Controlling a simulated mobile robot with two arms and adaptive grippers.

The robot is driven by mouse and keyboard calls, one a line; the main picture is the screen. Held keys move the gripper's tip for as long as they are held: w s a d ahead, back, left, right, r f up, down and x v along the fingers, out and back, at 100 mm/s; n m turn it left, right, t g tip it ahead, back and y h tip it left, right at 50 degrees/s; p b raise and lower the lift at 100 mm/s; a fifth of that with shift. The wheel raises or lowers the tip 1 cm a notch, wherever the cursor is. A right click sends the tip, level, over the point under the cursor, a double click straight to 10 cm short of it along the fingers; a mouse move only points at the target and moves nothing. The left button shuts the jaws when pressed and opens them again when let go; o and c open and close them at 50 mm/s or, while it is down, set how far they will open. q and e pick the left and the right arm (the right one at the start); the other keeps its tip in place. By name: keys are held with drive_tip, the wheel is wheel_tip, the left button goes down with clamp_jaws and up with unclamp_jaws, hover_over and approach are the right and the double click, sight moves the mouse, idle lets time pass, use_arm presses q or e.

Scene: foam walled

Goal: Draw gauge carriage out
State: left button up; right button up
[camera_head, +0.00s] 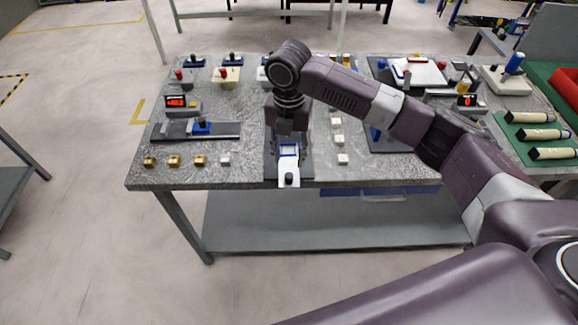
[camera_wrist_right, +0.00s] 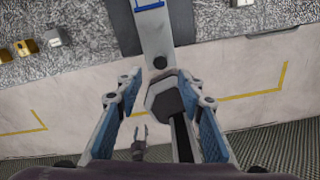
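The gauge carriage, as far as I can tell, is the blue-and-white piece (camera_head: 288,150) on a dark base at the table's front middle. Its white tongue (camera_head: 287,168) reaches past the front edge and ends in a black knob (camera_head: 289,179). The tongue (camera_wrist_right: 155,28) and knob (camera_wrist_right: 160,62) also show in the right wrist view. My right gripper (camera_head: 289,130) hangs pointing down above the carriage. My left gripper is not in the head view; a small claw shape (camera_wrist_right: 138,143) below is unclear.
A rail with a blue slider (camera_head: 201,126) and a red-lit readout (camera_head: 176,101) stand at left. Brass pieces (camera_head: 174,161) and white blocks (camera_head: 342,159) lie on either side of the base. A green tray (camera_head: 545,136) sits at far right. Floor before the table is open.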

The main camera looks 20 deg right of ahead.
drive_tip(key=shift+r, duration=2.2)
